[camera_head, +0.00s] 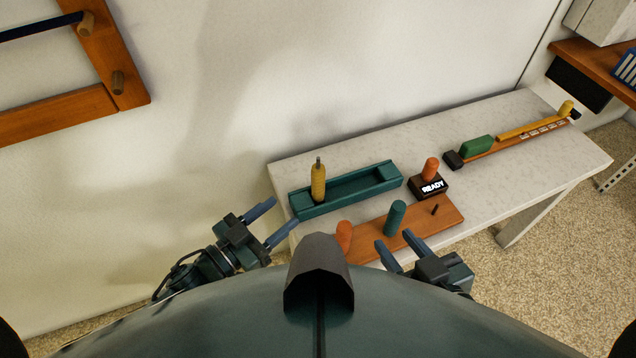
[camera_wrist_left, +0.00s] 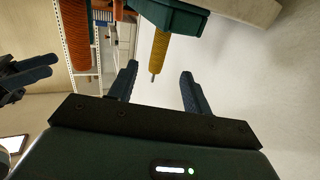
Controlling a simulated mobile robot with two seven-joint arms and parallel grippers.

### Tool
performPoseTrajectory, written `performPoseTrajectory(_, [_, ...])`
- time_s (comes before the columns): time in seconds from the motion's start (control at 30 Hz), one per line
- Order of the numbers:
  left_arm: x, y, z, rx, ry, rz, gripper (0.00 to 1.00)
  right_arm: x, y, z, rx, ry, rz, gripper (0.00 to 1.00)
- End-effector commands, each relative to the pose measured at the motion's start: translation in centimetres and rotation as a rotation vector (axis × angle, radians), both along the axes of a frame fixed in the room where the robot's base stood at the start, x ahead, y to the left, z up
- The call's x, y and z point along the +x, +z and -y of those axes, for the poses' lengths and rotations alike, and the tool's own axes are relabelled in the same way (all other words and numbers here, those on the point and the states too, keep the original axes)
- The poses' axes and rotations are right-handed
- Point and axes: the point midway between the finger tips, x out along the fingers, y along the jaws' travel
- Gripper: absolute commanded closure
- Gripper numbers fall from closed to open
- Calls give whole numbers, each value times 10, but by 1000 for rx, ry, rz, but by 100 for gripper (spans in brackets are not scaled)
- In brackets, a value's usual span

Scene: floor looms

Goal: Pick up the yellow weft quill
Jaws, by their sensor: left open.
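The yellow weft quill (camera_head: 318,182) stands upright at the left end of a teal tray (camera_head: 345,199), its thin metal tip pointing up. In the left wrist view the yellow quill (camera_wrist_left: 160,48) hangs from the teal tray (camera_wrist_left: 178,18) in the inverted picture, its metal tip appearing between my fingertips. My left gripper (camera_head: 285,213) is open and empty, left of the tray and apart from the quill; it also shows in the left wrist view (camera_wrist_left: 159,71). My right gripper (camera_head: 394,238) has its fingers apart, near the front of the wooden board.
A wooden board (camera_head: 450,217) holds a teal quill (camera_head: 395,218) and an orange quill (camera_head: 343,236). Another orange quill (camera_head: 430,169) stands on a black READY block (camera_head: 428,187). A green block (camera_head: 477,146) and a yellow rod (camera_head: 530,128) lie at the table's right.

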Motion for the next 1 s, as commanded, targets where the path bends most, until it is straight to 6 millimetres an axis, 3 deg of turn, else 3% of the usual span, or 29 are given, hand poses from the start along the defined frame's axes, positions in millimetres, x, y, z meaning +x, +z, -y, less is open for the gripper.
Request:
performPoseTrajectory(0.3, [41,1,40,-1,4,1,51,2,-9,-3,-19,15,-3,64])
performPoseTrajectory(0.53, [52,3,52,0,3,1,51,2,-12,-4,-26,20,-3,64])
performPoseTrajectory(0.8, [79,7,79,-1,3,2,51,3,-21,-6,-42,29,-2,64])
performPoseTrajectory(1.0, [83,7,84,1,4,-2,51,7,-17,-6,-42,30,24,64])
